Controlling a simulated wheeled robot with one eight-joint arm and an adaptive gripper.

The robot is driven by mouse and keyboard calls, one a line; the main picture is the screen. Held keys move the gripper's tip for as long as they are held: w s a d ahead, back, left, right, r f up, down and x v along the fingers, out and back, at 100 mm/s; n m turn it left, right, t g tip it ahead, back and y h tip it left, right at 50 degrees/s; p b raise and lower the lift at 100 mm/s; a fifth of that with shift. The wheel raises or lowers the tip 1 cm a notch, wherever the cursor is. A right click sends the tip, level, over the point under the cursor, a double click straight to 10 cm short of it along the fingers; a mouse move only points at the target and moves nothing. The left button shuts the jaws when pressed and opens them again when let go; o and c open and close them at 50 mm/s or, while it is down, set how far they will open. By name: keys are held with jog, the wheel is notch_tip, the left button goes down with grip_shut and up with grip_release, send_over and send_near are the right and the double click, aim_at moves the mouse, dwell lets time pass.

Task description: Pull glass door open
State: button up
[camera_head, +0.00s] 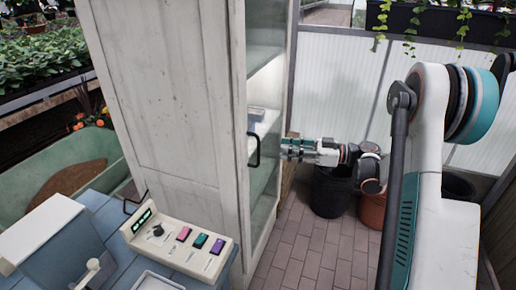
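A tall white wooden cabinet (170,110) stands in the middle of the view. Its glass door (264,205) is on the right-hand face, seen at a steep angle. I cannot tell whether the door is fully closed. A black bar handle (254,150) sticks out at the door's near edge. My gripper (284,150) is just right of the handle at about the same height, pointing left towards it. The fingertips are small and seen from the side, so whether they touch the handle or how far apart they are is unclear.
A dark bucket (330,192) and a terracotta pot (372,210) stand on the brick floor (310,240) below my arm. A blue table with a control box (180,242) is at the lower left. A green tub (60,172) is behind it.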

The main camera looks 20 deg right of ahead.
jog(key=b, duration=0.2)
send_over(258, 161)
jog(key=shift+w+d, duration=0.1)
jog(key=shift+w, duration=0.15)
grip_shut()
